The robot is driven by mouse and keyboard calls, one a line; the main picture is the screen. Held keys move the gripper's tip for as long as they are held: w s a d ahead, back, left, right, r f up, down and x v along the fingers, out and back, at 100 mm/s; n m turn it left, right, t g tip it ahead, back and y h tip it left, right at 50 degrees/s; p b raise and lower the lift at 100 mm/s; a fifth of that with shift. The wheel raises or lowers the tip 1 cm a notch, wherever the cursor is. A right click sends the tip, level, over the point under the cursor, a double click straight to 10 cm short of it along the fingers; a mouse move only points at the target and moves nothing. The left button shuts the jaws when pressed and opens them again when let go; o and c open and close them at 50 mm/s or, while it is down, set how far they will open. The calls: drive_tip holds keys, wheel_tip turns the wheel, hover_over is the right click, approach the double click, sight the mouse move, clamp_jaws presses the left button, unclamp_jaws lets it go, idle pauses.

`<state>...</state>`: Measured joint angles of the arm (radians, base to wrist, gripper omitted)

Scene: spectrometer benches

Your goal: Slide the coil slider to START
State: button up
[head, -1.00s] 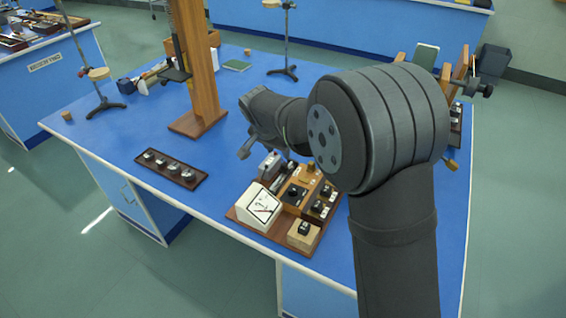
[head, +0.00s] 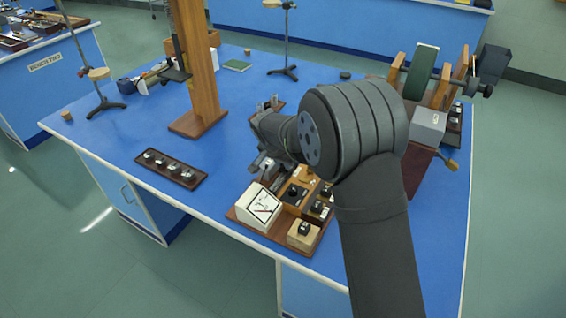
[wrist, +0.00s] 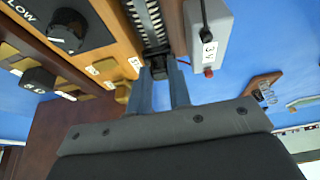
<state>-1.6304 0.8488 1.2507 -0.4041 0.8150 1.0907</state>
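The coil slider (wrist: 156,66) is a small dark block on a narrow track with a ribbed silver coil (wrist: 146,20), between a wooden panel and a grey box in the wrist view. My gripper (wrist: 160,72) has its two fingertips at the slider's near end, one on each side. A narrow gap shows between the fingers. Whether they press on the slider cannot be told. In the head view my gripper (head: 262,163) is low over the back of the instrument board (head: 240,217), and the slider is hidden. No START label is readable.
A black knob (wrist: 67,30) by the word LOW and a grey 3V box (wrist: 208,35) flank the track. A white meter (head: 264,205) and several knobs stand on the board. Blue bench is clear between.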

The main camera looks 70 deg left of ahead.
clamp_jaws()
drive_tip(key=shift+w+a+r, duration=0.1)
drive_tip(key=shift+w+a, duration=1.6)
drive_tip(key=shift+a, duration=0.05)
drive_tip(key=o, duration=0.6)
unclamp_jaws()
drive_tip(key=shift+w+a, duration=0.1)
drive_tip(key=shift+w, duration=0.05)
drive_tip(key=shift+c, duration=0.2)
drive_tip(key=shift+o, duration=0.4)
drive_tip(key=v, duration=1.7)
drive_tip(key=shift+r, duration=0.15)
